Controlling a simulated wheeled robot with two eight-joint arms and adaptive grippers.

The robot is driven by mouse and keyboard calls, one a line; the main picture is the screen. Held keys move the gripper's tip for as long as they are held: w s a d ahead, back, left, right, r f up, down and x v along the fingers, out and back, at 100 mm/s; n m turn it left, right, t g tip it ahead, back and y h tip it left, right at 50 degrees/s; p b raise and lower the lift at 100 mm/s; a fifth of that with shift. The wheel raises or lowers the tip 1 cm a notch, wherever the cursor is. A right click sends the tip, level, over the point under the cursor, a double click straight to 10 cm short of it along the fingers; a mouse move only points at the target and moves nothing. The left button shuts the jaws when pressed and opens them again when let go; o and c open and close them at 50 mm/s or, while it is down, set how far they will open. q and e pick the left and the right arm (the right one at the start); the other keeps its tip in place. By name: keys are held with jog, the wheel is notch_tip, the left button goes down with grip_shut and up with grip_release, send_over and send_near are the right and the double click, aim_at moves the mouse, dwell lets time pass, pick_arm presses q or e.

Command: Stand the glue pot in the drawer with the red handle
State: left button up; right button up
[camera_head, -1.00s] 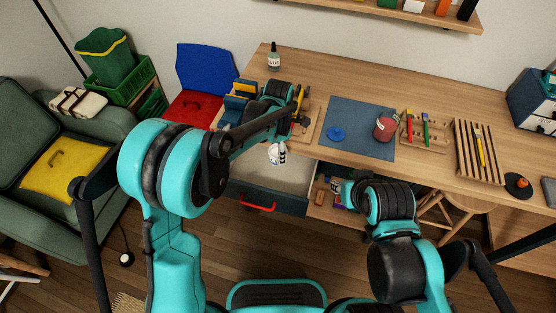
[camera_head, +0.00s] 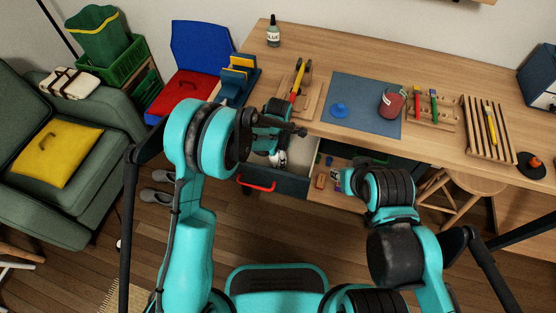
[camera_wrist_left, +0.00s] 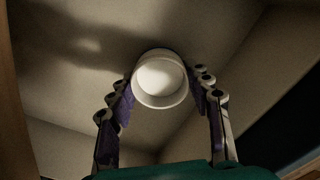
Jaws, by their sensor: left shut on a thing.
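A white round pot (camera_wrist_left: 160,80), which I take for the glue pot, shows from above in the left wrist view. My left gripper (camera_wrist_left: 161,92) is shut on it, with a finger on each side. In the head view the left gripper (camera_head: 279,158) reaches down inside the pulled-out drawer (camera_head: 290,186) with the red handle (camera_head: 257,186).
A bottle labelled GLUE (camera_head: 273,32) stands at the back of the desk. A blue mat (camera_head: 355,118) carries a blue disc (camera_head: 339,110) and a red jar (camera_head: 392,101). Wooden racks with tools stand beside it. Small coloured blocks (camera_head: 321,181) lie in the compartment right of the drawer.

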pick_arm(q)
jog(key=shift+f, duration=0.4)
jog(key=shift+f, duration=0.25)
jog(key=o, duration=1.3)
jog(key=shift+r, duration=0.1)
